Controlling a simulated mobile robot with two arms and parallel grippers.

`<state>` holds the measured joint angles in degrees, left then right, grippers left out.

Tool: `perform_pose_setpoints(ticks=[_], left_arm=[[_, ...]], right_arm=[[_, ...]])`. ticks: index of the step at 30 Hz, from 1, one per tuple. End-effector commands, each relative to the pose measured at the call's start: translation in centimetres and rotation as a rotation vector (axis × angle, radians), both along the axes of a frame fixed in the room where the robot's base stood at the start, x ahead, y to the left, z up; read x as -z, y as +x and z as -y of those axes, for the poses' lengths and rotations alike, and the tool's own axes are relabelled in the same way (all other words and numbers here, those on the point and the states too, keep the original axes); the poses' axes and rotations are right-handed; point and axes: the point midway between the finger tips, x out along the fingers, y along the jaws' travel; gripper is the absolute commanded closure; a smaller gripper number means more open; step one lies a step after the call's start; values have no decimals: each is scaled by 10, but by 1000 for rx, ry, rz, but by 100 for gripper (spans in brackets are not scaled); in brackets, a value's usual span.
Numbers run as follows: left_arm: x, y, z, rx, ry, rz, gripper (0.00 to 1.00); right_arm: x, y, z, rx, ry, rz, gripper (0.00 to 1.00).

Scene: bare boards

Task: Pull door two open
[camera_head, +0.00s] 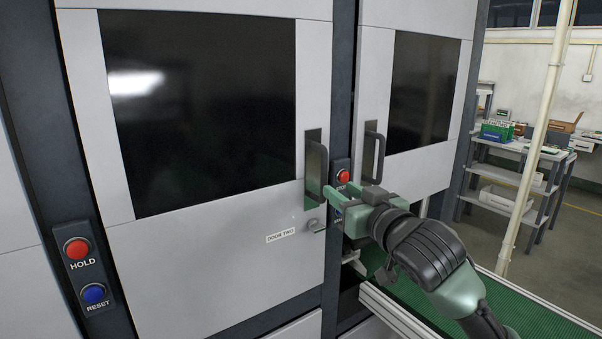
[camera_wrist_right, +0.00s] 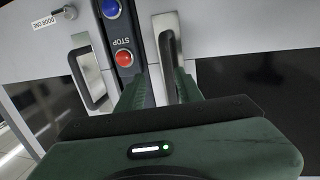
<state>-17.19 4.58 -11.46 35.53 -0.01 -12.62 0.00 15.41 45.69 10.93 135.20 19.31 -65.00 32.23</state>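Door two (camera_head: 230,265) is a light grey panel with a dark window, on the left in the head view; its label reads DOOR TWO. It looks closed. Its upright dark handle (camera_head: 316,172) is at the door's right edge, and also shows in the wrist view (camera_wrist_right: 168,52). My right gripper (camera_head: 339,195) is open, with its green fingers at the lower part of this handle. In the wrist view the fingers (camera_wrist_right: 158,92) are apart and the handle's bar shows between them, nearer the right finger. Whether they touch it I cannot tell. My left gripper is out of view.
A second door with its own handle (camera_head: 373,155) stands to the right. A red button (camera_head: 343,176) is on the post between the doors. HOLD and RESET buttons (camera_head: 85,270) are at the left. A green conveyor (camera_head: 530,315) runs at lower right; a shelf (camera_head: 515,180) stands behind.

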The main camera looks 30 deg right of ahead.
Motion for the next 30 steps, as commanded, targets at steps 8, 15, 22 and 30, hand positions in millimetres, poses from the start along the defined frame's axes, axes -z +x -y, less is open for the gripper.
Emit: perform_pose_setpoints(ticks=[8, 15, 22, 30], left_arm=[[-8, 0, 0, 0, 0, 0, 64], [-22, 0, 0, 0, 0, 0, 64], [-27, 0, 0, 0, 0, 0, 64], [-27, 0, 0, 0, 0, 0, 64]], right_arm=[[-23, 4, -8, -12, -11, 35, 64], [-23, 43, -3, -12, -12, 34, 64], [-21, 62, -1, -12, -14, 35, 64], [-20, 64, -1, -13, -14, 36, 64]])
